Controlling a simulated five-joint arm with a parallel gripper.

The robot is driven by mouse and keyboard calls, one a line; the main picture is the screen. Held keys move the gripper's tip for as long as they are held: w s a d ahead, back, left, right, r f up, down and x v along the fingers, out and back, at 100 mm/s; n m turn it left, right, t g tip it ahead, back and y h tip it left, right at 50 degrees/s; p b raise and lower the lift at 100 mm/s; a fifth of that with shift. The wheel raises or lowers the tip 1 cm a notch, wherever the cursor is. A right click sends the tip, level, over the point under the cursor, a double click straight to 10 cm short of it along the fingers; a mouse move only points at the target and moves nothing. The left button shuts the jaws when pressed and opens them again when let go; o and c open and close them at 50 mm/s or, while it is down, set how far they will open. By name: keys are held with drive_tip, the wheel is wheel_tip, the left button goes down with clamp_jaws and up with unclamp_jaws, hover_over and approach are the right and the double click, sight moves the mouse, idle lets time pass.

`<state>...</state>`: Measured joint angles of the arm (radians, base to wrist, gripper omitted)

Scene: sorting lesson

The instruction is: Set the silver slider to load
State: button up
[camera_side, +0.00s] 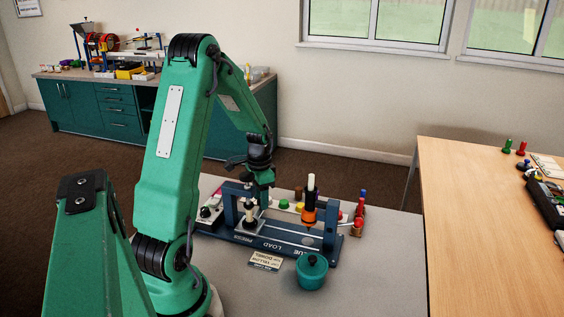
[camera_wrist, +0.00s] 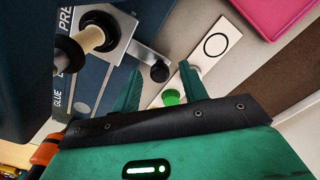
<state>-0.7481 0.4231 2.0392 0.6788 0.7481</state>
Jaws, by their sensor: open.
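The silver slider (camera_wrist: 118,24) shows in the wrist view as a pale metal plate with an arm ending in a black knob (camera_wrist: 160,71). A cream, spool-like piece (camera_wrist: 98,35) stands on the plate. The slider lies beside the lettering that begins PRE, on the dark blue fixture (camera_wrist: 88,82). In the side view the fixture (camera_side: 312,249) carries the words PRESS, LOAD and GLUE. My gripper (camera_wrist: 161,70) is open, with its green fingertips on either side of the knob; I cannot tell whether they touch it. In the side view my gripper (camera_side: 262,180) hangs over the PRESS end, fingertips hidden.
A teal lidded pot (camera_side: 311,273) and a label card (camera_side: 265,261) are in front of the fixture. A white strip (camera_wrist: 228,30) with a green piece (camera_wrist: 170,97) lies close by.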

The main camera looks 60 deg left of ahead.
drive_tip(key=shift+f, duration=0.15)
clamp_jaws()
drive_tip(key=shift+d, duration=0.1)
drive_tip(key=shift+w+d, duration=1.45)
drive_tip(key=shift+w, duration=0.1)
unclamp_jaws()
